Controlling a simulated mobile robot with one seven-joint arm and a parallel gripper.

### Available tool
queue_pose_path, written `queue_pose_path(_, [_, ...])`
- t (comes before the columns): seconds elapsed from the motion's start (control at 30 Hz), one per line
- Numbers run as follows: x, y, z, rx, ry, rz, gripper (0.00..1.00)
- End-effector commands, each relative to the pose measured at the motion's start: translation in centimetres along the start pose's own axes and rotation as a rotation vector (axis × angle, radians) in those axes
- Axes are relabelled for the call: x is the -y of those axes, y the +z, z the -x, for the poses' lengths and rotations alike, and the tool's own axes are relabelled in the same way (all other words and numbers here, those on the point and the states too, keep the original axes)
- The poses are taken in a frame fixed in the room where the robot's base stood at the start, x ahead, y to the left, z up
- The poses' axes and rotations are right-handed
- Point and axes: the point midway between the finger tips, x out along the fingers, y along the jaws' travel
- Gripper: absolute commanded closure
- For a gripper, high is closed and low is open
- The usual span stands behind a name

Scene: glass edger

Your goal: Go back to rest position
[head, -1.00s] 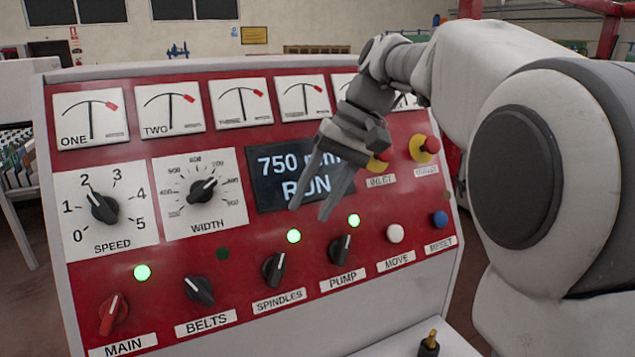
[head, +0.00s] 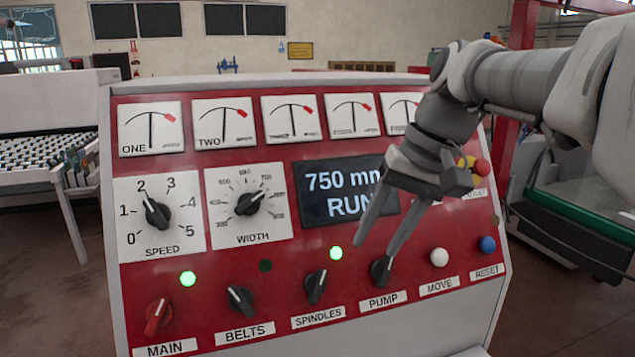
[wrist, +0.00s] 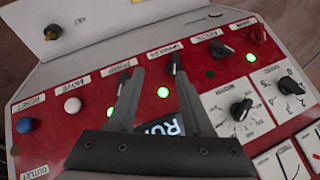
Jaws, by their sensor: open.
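My gripper (head: 378,246) is open and empty, with its two fingers pointing down in front of the red control panel (head: 135,275). In the head view its fingers overlap the right of the display (head: 335,190), which reads 750 mm and RUN, and reach toward the PUMP knob (head: 381,270). In the wrist view, the fingers (wrist: 160,75) stand on either side of the SPINDLES light (wrist: 163,92). I cannot tell how far the fingertips are from the panel. The MAIN light (head: 188,278) and SPINDLES light are green; the BELTS light (head: 265,266) is dark.
The panel carries a SPEED dial (head: 157,213), a WIDTH dial (head: 248,203), gauges, a white MOVE button (head: 439,257) and a blue RESET button (head: 487,244). A roller table (head: 40,175) stands at left, a green-topped machine (head: 585,195) at right.

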Motion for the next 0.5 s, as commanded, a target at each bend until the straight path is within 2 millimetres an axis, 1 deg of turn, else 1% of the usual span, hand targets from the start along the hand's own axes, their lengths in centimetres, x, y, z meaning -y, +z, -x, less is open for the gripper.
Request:
queue_pose_path(0.03, [-0.4, 1.6, -0.3, -0.029, 0.026, 0.004, 0.50])
queue_pose_path(0.17, [-1.9, 5.0, -1.7, -0.107, 0.100, 0.016, 0.50])
queue_pose_path(0.3, [-3.8, 8.6, -3.5, -0.192, 0.176, 0.043, 0.50])
queue_pose_path(0.4, [-5.1, 10.9, -5.0, -0.250, 0.225, 0.069, 0.50])
queue_pose_path(0.5, [-6.3, 12.7, -6.4, -0.298, 0.264, 0.095, 0.50])
